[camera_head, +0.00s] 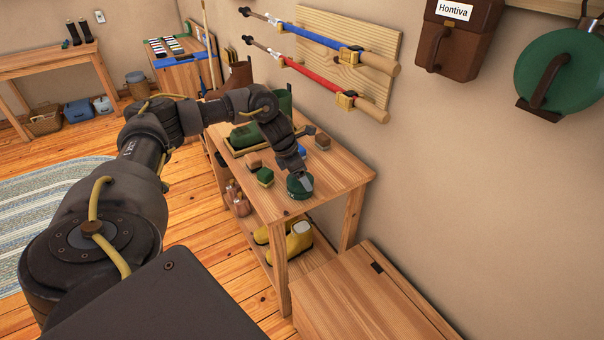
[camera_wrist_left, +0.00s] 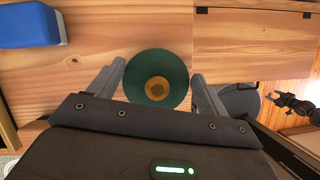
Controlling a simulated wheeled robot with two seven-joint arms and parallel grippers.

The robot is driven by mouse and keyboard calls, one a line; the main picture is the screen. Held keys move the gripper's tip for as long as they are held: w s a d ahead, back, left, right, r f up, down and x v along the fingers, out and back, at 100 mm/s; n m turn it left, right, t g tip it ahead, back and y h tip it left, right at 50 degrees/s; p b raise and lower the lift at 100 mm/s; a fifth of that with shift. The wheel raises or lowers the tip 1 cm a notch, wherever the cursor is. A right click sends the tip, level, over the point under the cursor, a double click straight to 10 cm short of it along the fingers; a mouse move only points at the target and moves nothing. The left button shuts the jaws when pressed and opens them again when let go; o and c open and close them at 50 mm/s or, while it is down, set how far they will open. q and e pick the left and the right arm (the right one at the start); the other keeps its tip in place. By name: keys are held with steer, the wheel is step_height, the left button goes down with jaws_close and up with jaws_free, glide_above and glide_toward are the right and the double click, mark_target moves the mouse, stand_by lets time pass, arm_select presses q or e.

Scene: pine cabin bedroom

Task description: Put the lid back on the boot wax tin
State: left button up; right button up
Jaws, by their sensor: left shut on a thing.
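My left gripper (camera_head: 302,178) is over the front part of the wooden bench (camera_head: 350,176). It is shut on a round dark green piece with an amber centre, the boot wax tin's lid (camera_wrist_left: 157,62), seen from above between the fingers in the left wrist view (camera_wrist_left: 158,82). In the head view a green round body, the boot wax tin (camera_head: 295,189), shows at the fingertips. The lid hides whatever lies under it, so I cannot tell whether it touches the tin. A small dark jaw-like part, apparently my right gripper (camera_wrist_left: 284,100), shows at the right of the wrist view.
Behind stands a tray with green things (camera_head: 245,138). A wooden chest (camera_head: 365,300) stands in front.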

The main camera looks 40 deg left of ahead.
stand_by(0.4)
arm_select(q)
steer(key=o, duration=1.1)
steer(key=shift+r, duration=0.1)
steer(key=shift+r+p, duration=1.6)
steer(key=shift+r, duration=0.15)
steer(key=shift+r+p, duration=0.85)
steer(key=shift+r, duration=0.25)
steer(key=shift+r+p, duration=0.35)
steer(key=shift+r, duration=0.2)
steer(key=shift+c, duration=0.3)
